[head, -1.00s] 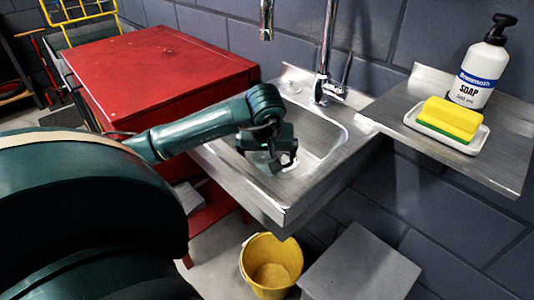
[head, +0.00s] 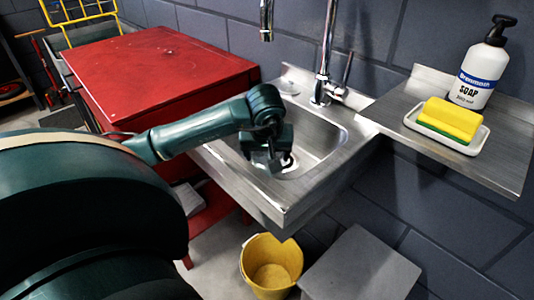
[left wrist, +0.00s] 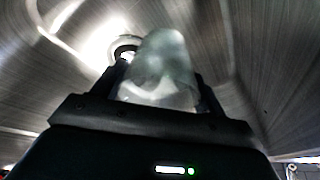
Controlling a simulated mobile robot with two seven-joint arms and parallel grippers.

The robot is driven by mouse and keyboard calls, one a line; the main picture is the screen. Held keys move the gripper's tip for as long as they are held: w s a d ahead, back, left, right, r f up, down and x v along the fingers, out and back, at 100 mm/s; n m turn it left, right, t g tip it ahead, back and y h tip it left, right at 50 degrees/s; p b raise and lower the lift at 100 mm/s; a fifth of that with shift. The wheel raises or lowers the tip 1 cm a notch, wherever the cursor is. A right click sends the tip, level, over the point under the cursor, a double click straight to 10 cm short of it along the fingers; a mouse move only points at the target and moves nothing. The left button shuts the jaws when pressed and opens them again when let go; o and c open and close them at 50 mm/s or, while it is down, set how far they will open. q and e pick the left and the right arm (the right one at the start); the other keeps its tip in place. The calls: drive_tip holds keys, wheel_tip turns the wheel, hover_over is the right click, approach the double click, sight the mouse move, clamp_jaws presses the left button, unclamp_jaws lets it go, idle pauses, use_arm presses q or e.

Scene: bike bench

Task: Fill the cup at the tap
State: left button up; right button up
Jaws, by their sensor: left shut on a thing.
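My left gripper (head: 275,162) is down inside the basin of the steel sink (head: 327,137). In the left wrist view the gripper is shut on a clear, frosted-looking cup (left wrist: 160,68), which sits between its two fingers. In the head view the gripper mostly hides the cup. The chrome tap (head: 326,60) stands at the back of the sink, with its spout end (head: 266,20) high above the basin and a lever (head: 346,72) on its right. No water stream shows. My right gripper is not in view.
A red cabinet (head: 160,75) stands left of the sink. A steel shelf (head: 510,165) on the right carries a soap bottle (head: 477,75) and a yellow sponge (head: 450,117) on a white dish. A yellow bucket (head: 270,265) and a grey box (head: 360,270) stand below.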

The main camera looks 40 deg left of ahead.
use_arm(q)
drive_tip(key=shift+r, duration=0.15)
drive_tip(key=shift+r+p, duration=0.85)
drive_tip(key=shift+r, duration=4.1)
drive_tip(key=s+d+r+m+h+p, duration=0.1)
drive_tip(key=d+r+m+p, duration=0.1)
drive_tip(key=d+p, duration=0.3)
drive_tip(key=s+d+r+m+h+p, duration=0.1)
drive_tip(key=s+d+r+m+p, duration=0.1)
drive_tip(key=d+p, duration=0.3)
drive_tip(key=s+d+r+m+t+p, duration=0.1)
drive_tip(key=d+r+m+p, duration=0.3)
drive_tip(key=d, duration=0.4)
drive_tip(key=shift+s+r+h+p, duration=0.3)
drive_tip(key=shift+s+h+p, duration=0.15)
drive_tip(key=shift+p, duration=0.2)
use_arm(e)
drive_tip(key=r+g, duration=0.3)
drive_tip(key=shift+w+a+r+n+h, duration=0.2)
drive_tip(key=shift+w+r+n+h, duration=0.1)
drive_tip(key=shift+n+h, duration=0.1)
